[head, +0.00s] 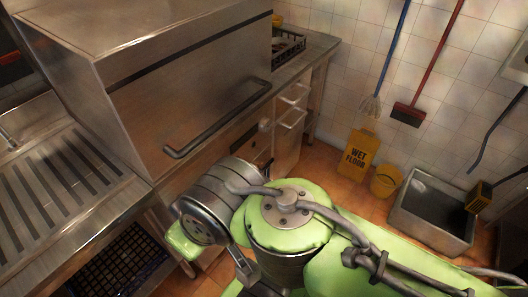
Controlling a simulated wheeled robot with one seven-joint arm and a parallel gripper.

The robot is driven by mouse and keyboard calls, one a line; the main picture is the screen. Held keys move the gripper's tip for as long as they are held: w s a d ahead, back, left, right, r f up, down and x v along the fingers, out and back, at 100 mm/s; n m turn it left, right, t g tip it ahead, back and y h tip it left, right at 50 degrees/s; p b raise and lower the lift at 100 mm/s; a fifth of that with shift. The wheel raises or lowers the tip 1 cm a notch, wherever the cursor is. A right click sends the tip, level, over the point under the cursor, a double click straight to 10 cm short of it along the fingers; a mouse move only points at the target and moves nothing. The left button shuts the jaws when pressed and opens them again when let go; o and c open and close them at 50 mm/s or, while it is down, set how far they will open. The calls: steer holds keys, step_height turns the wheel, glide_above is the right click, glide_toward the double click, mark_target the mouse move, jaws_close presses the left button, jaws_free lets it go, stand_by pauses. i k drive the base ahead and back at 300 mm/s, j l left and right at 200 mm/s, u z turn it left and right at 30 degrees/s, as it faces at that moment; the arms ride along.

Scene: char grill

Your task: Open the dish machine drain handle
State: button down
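The dish machine (185,95) is a large stainless steel box at the upper left. A long bar handle (218,122) runs along the lower part of its front hood, which looks shut. A control panel with a round knob (265,125) sits below the bar. I cannot make out the drain handle; the lower front of the machine is partly hidden behind my green and grey arm. My arm fills the lower middle of the head view, close in front of the machine. My gripper does not show.
A ridged steel drainboard (60,190) adjoins the machine at left, with a dark rack (128,265) beneath. At right stand a yellow wet floor sign (357,155), a yellow bucket (386,181) and a grey mop sink (433,212). Some orange tiled floor between is clear.

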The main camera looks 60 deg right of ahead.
mark_target(266, 165)
steer(key=z, duration=1.85)
